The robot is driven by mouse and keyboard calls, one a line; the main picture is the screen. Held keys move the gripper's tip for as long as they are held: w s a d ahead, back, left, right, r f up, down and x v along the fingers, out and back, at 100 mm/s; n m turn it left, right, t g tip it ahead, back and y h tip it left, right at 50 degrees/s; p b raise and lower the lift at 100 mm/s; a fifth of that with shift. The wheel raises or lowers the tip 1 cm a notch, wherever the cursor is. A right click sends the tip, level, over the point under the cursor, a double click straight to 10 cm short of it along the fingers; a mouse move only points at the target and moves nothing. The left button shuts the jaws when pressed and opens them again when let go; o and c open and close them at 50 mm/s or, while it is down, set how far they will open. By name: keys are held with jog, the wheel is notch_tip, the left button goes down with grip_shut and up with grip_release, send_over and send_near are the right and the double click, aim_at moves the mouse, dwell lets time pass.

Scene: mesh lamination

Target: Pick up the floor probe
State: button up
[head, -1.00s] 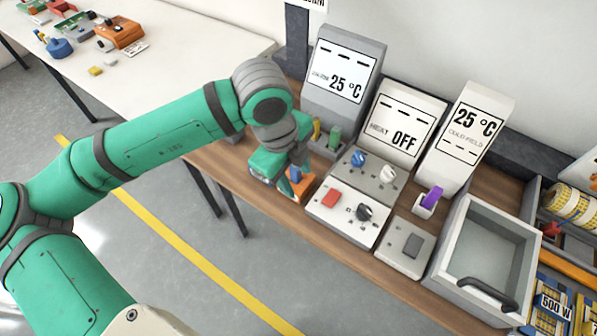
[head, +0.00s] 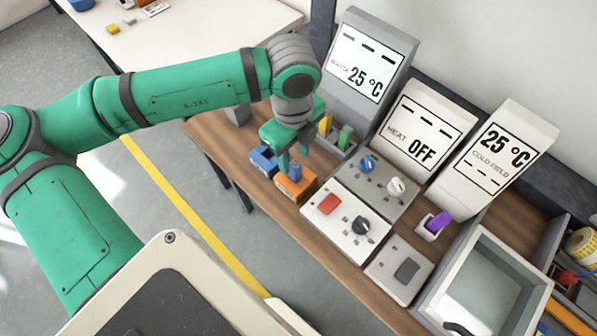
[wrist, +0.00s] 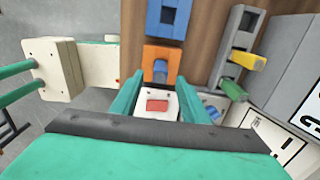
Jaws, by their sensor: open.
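No label marks the floor probe. A small blue upright piece (head: 295,170) stands in an orange block (head: 296,187) on the wooden bench; it also shows in the wrist view (wrist: 160,70). My gripper (head: 286,160) points down close to this piece, its fingers apart. In the wrist view my gripper (wrist: 160,82) has one finger on each side of the orange block's near part; whether they touch anything cannot be told. Other coloured upright pieces are a yellow one (head: 325,123) and a green one (head: 345,137) in a grey holder, and a purple one (head: 439,221) in a white holder.
A blue block (head: 263,158) stands left of the orange block. A white panel with a red button (head: 329,204) lies close on the right. Display boxes (head: 417,130) stand behind, and a grey open bin (head: 490,290) is at the right.

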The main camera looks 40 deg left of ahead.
aim_at(295, 165)
jog(key=shift+s+f, duration=0.2)
jog(key=shift+f, duration=0.6)
jog(key=shift+w+d+f, duration=0.1)
jog(key=shift+f, duration=1.25)
jog(key=shift+w+f, duration=0.1)
jog(key=shift+f, duration=1.2)
grip_shut()
